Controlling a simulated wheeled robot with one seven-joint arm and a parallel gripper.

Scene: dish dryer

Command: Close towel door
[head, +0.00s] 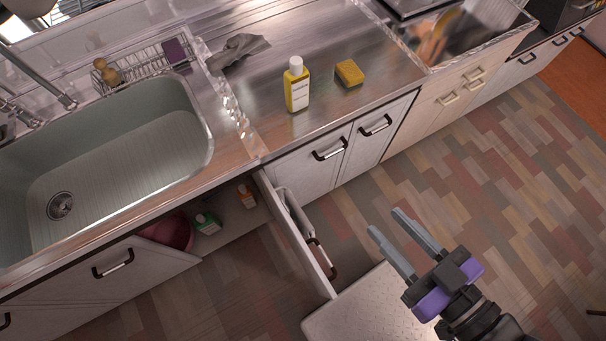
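The towel door (285,232) is a white cabinet door under the counter. It stands open, swung out from the cabinet into the floor space. A pale towel (297,214) hangs at its right face, and a dark handle (322,259) sits near its free end on the same side. My gripper (384,222) is at the lower right, to the right of the door. Its two grey fingers are spread apart with nothing between them. A gap of floor shows between the fingers and the door.
The open cabinet holds a green-labelled bottle (207,223), an orange bottle (246,196) and a reddish bowl (170,232). Closed doors (345,152) with dark handles stand to the right. A yellow bottle (297,88) and sponge (349,73) are on the counter. Floor (480,190) on the right is clear.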

